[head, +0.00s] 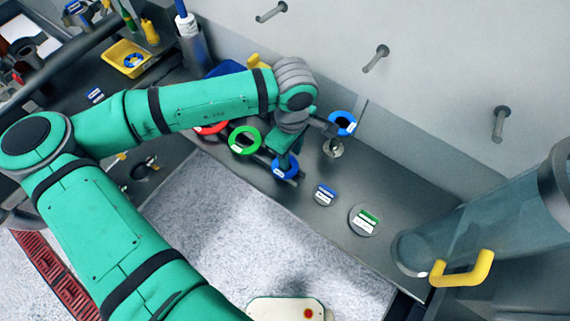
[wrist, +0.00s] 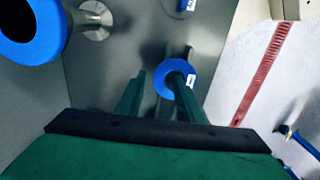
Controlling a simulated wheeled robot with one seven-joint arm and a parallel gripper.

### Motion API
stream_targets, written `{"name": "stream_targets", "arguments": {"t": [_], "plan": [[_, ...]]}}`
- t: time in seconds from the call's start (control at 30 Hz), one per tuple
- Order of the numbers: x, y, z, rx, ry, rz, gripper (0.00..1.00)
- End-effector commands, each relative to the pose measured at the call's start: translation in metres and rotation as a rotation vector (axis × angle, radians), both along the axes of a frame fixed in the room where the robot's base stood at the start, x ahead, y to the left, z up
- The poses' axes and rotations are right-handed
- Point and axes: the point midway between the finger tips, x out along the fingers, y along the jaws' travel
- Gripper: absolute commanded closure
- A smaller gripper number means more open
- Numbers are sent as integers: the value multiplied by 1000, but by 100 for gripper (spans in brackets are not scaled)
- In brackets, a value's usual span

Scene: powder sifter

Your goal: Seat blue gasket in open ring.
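A blue ring with a white label (head: 291,174) stands near the tips of my gripper (head: 284,158). It also shows in the wrist view (wrist: 161,83), at the right fingertip. My gripper (wrist: 156,85) is open, with a gap between its dark green fingers. The right finger overlaps the ring's hole; I cannot tell whether it touches the ring. A second blue ring (head: 343,123) is up and right of my gripper, above a round metal flange (head: 333,149); it is large at the left in the wrist view (wrist: 52,45). A small blue piece (head: 133,60) lies in the yellow tray (head: 117,64).
A green ring (head: 244,140) and a red ring (head: 211,128) stand left of my gripper, the red one partly hidden by my arm. Blue-labelled (head: 325,194) and green-labelled (head: 364,219) discs lie to the right. A clear cylinder with a yellow handle (head: 462,270) stands at far right.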

Motion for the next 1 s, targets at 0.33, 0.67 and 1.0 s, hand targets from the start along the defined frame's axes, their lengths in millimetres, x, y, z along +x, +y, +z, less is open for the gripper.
{"name": "stream_targets", "arguments": {"t": [0.33,0.67,1.0], "plan": [[0,-2,0,0,0,-5,66],[0,-4,-4,-1,0,-7,66],[0,-3,-5,0,0,-5,78]]}}
